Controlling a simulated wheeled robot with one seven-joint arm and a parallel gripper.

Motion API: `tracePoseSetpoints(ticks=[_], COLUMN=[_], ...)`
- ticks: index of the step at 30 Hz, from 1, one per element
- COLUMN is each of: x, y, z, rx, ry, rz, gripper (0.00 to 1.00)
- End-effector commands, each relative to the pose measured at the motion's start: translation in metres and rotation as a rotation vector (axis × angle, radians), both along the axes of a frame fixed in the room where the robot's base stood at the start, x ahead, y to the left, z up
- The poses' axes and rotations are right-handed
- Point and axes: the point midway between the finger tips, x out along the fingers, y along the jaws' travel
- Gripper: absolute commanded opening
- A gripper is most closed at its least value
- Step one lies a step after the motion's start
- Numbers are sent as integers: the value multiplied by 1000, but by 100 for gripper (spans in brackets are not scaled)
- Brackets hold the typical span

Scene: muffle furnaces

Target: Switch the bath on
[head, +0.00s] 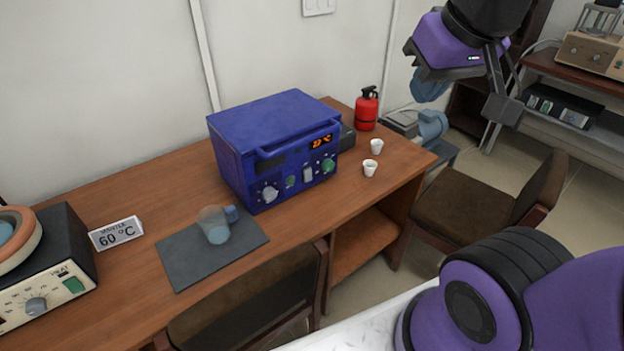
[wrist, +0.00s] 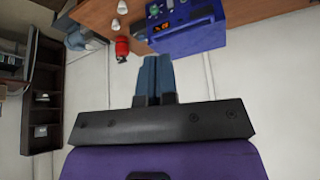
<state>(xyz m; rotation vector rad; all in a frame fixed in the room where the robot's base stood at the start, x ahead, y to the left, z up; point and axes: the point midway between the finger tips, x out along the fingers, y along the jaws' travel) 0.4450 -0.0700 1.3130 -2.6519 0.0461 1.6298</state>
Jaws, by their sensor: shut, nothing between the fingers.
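The blue box-shaped bath (head: 275,128) stands on the wooden desk in the head view. Its front panel has a lit orange display (head: 322,141), a pale knob (head: 269,193), a white rocker-like switch (head: 307,173) and green round controls (head: 328,165). I cannot tell the switch's position. In the wrist view the bath (wrist: 190,38) shows at the top, with its panel partly in view. My gripper (head: 430,90) is raised to the right of the bath, well apart from it. Its blue fingers (wrist: 156,78) are together and empty.
A 60 °C sign (head: 116,233) and a heater (head: 50,262) are left. Chairs (head: 470,205) stand at the desk.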

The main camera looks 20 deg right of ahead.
Motion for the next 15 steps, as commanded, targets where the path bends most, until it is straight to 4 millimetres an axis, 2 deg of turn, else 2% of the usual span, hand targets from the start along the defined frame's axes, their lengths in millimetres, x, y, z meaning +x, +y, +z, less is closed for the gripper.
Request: tracePoseSetpoints(ticks=[8,15], x=[59,108], y=[-7,-15], z=[-23,-50], rx=[25,65], ry=[-19,-46], rz=[-134,-246], gripper=[0,0])
